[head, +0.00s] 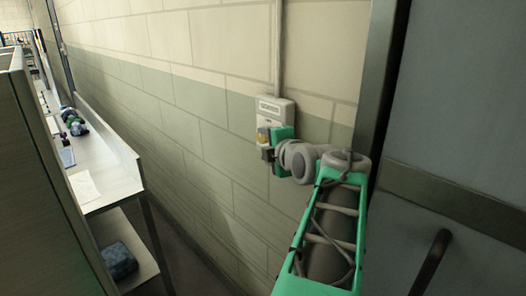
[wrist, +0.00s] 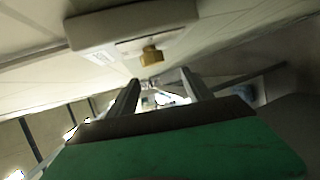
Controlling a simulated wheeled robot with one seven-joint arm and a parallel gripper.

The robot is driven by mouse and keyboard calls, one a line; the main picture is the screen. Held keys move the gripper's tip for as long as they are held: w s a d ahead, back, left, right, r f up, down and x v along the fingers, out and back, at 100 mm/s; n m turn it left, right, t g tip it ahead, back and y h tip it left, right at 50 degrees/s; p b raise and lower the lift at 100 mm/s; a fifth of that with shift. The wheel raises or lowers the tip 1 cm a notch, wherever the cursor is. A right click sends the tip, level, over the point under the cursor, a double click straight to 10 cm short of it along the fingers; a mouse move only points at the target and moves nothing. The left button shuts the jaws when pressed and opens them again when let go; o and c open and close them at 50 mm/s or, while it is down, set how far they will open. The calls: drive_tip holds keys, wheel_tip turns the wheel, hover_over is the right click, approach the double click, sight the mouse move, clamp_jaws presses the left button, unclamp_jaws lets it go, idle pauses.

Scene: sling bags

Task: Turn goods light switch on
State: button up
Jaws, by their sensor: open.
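The light switch box (head: 270,108) is a pale unit with a label on the block wall, at the foot of a vertical conduit. A yellow knob (head: 262,135) shows on its lower part in the head view. The box also shows at the top of the wrist view (wrist: 95,30), with the yellow knob (wrist: 151,55) standing out from it. My gripper (head: 266,151) is at the lower part of the box, close to the knob. In the wrist view its two fingers are apart, with the knob just beyond them; I cannot tell whether they touch it. The green gripper body hides part of the box.
A dark door frame (head: 382,75) and grey door (head: 455,110) with a dark handle (head: 430,262) stand close on the right. A white bench (head: 105,160) with several items runs along the left, with a dark blue bundle (head: 119,260) on its lower shelf.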

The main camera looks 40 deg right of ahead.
sight(265, 138)
drive_tip(key=shift+s+d+r+n, duration=0.15)
drive_tip(key=shift+s+d, duration=0.05)
drive_tip(key=shift+d, duration=0.2)
drive_tip(key=shift+s+d+r+n, duration=0.15)
drive_tip(key=shift+d, duration=0.25)
drive_tip(key=shift+w+d+r+p, duration=0.1)
drive_tip(key=shift+w+d+p, duration=0.05)
drive_tip(key=shift+w+p, duration=0.2)
drive_tip(key=shift+h, duration=0.3)
drive_tip(key=p+x, duration=0.2)
drive_tip(key=x, duration=0.5)
clamp_jaws()
